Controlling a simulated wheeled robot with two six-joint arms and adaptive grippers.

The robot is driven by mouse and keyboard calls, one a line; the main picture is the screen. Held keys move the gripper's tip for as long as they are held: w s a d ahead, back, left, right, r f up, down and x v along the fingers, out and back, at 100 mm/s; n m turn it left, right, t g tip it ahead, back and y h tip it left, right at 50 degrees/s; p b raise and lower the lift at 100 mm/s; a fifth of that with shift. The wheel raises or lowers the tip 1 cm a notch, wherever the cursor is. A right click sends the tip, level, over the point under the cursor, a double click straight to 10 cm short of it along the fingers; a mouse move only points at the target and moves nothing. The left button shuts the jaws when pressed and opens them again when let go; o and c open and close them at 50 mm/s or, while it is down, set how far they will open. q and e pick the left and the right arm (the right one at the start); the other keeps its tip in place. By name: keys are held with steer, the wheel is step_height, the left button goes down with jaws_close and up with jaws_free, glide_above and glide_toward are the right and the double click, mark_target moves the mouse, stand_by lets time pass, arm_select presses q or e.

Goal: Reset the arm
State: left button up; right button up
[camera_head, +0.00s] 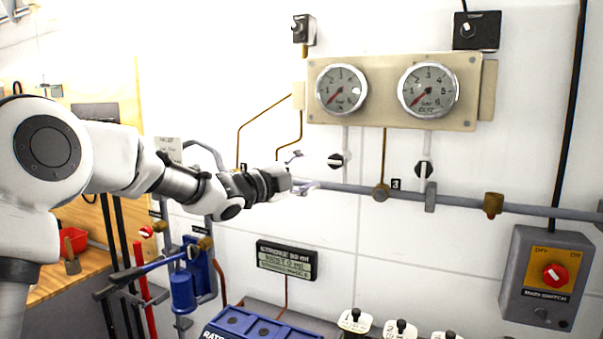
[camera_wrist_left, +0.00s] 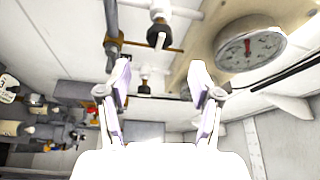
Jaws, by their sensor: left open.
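My left arm comes in from the left in the head view, stretched to the right in front of the white wall. Its left gripper (camera_head: 300,172) is open and looks empty, close to the grey pipe below the gauges. In the left wrist view the two fingers of the left gripper (camera_wrist_left: 160,85) stand apart with nothing between them. A gauge (camera_wrist_left: 251,47) and a valve with a black knob (camera_wrist_left: 158,37) lie beyond the fingertips. I cannot tell how far the fingers are from the pipe. My right gripper is not in view.
Two round gauges (camera_head: 342,89) (camera_head: 428,91) sit on a beige panel. A grey switch box (camera_head: 547,277) with a red knob is at the right. A blue battery box (camera_head: 262,324) and a small display (camera_head: 286,260) are below. A blue pump (camera_head: 183,290) stands below the arm.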

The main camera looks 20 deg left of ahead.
arm_select(q)
steer(key=shift+v, duration=0.95)
steer(key=shift+f, duration=0.1)
